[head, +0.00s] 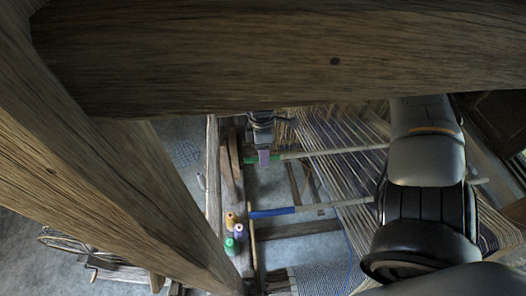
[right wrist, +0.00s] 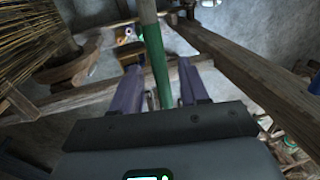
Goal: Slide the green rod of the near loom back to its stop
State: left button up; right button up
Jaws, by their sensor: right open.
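The green rod (head: 281,156) shows in the head view as a short green sleeve at the left end of a pale pole that runs right across the warp threads. My right gripper (head: 263,158) is at this green part and hides some of it. In the right wrist view the green rod (right wrist: 158,62) passes between the two purple fingers of my right gripper (right wrist: 160,78). The fingers are open, with a gap on each side of the rod. My left gripper is not in view.
A blue-ended rod (head: 272,212) lies nearer, roughly parallel to the green one. Several thread spools (head: 239,232) stand on the loom's left side beam. Large wooden beams (head: 290,60) cross the top and left of the head view. Warp threads (head: 335,135) stretch at the right.

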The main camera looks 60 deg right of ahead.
grip_shut()
dwell(0.4)
